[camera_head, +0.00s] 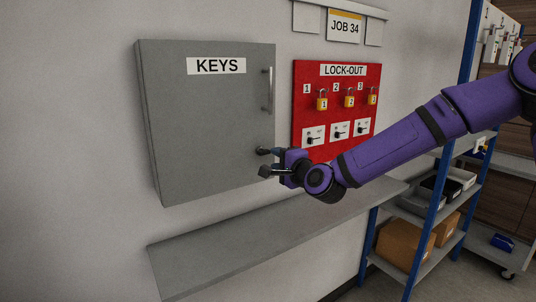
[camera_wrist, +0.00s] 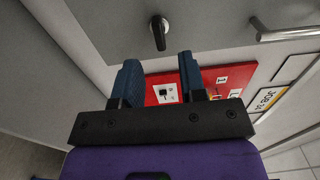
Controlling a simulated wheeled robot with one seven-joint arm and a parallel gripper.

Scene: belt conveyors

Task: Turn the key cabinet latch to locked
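The grey key cabinet (camera_head: 205,125), labelled KEYS, hangs on the wall with its door shut. Its small dark latch (camera_wrist: 158,32) is on the door; in the head view it is hard to separate from my fingertips near the door's lower right edge. My gripper (camera_head: 268,162) is in front of that edge. In the wrist view my gripper (camera_wrist: 158,60) has its two blue-grey fingers apart with nothing between them. The latch lies just beyond the fingertips, roughly in line with the gap, and looks untouched. The latch's exact turn is unclear.
A bar handle (camera_head: 268,90) stands out from the door above my gripper. A red lock-out board (camera_head: 337,75) with padlocks is close at the right, behind my arm. A grey wall ledge (camera_head: 270,235) runs below. Shelving (camera_head: 430,220) stands farther right.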

